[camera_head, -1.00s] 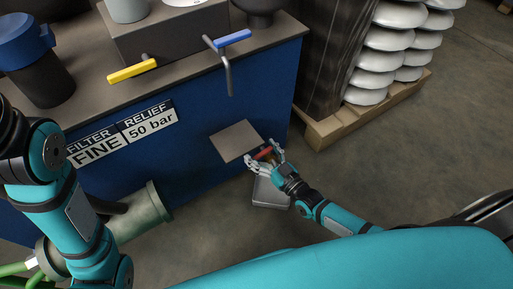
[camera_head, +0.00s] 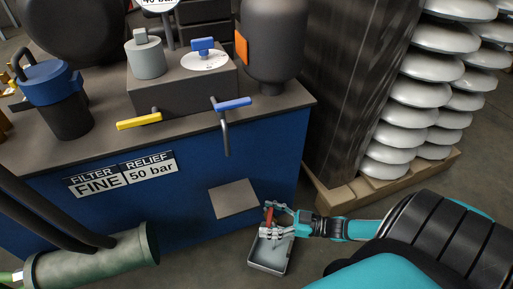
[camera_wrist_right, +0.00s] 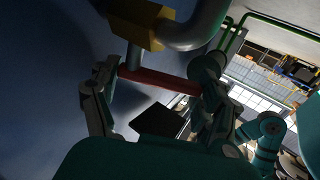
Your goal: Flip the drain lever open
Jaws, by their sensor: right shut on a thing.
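The drain lever is a red handle (camera_head: 268,216) low at the front of the blue cabinet, above a grey metal tray (camera_head: 262,268). It stands nearly upright in the head view. My right gripper (camera_head: 272,222) comes in from the right and is shut on it. In the right wrist view the red handle (camera_wrist_right: 160,80) spans between the fingers of my right gripper (camera_wrist_right: 155,95). A yellow valve body (camera_wrist_right: 138,28) on a grey pipe sits beside it. My left gripper is out of view.
The blue cabinet (camera_head: 180,205) carries a yellow lever (camera_head: 139,120) and a blue lever (camera_head: 233,104) along its top front edge. A grey-green pipe (camera_head: 95,262) lies at lower left. A pallet (camera_head: 335,197) with white insulator stacks (camera_head: 405,120) stands to the right.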

